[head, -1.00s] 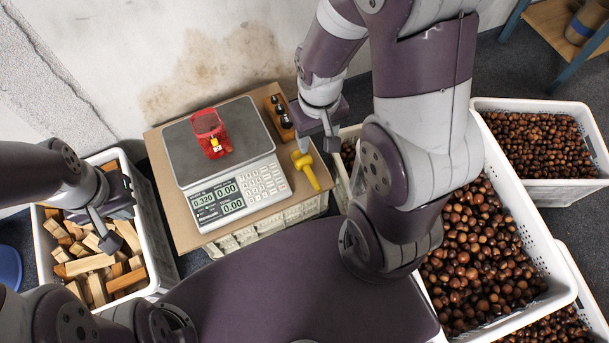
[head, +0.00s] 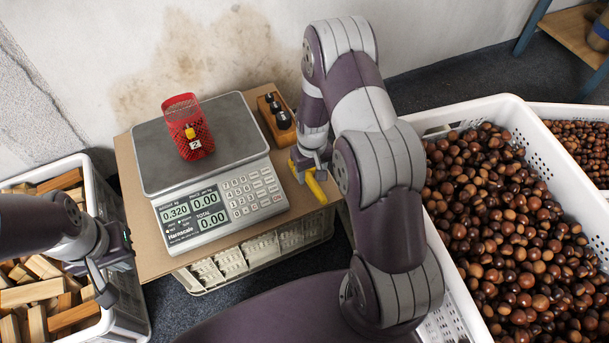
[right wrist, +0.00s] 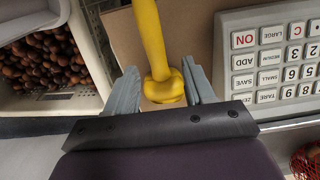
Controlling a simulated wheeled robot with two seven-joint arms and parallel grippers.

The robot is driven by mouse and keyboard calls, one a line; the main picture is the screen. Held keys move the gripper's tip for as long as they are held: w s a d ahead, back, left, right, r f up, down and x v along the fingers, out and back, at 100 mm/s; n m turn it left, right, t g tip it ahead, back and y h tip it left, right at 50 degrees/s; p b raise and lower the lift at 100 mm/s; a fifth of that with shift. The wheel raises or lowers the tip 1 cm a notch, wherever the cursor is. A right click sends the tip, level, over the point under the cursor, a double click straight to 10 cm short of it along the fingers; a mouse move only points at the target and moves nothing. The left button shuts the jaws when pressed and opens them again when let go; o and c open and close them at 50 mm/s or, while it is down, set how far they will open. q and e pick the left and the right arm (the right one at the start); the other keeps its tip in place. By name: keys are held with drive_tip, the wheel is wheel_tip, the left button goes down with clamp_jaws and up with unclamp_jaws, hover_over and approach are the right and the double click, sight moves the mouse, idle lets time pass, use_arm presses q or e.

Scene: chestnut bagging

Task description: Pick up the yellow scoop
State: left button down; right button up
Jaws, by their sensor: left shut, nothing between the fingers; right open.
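The yellow scoop (head: 317,188) lies on the brown board at the right of the scale. In the right wrist view the scoop (right wrist: 151,38) runs up between the fingers, with its rounded yellow end close to the palm. My right gripper (head: 309,168) is open around the scoop, one finger on each side; the right wrist view shows both fingers of this gripper (right wrist: 162,90). The arm hides part of the scoop in the head view. My left gripper (head: 107,292) is shut and empty above the crate of wood blocks, far from the scoop.
A white chestnut crate (head: 420,120) is at the right. A crate of wood blocks (head: 118,215) is at the left.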

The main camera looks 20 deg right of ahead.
sight(312, 181)
drive_tip(key=f+b, duration=0.1)
drive_tip(key=f, duration=0.1)
drive_tip(key=f+b, duration=0.2)
drive_tip(key=f, duration=0.1)
drive_tip(key=shift+s+d+f, duration=0.1)
drive_tip(key=shift+d+f, duration=0.05)
drive_tip(key=shift+d, duration=0.05)
drive_tip(key=shift+c, duration=0.3)
clamp_jaws()
drive_tip(key=shift+r, duration=0.2)
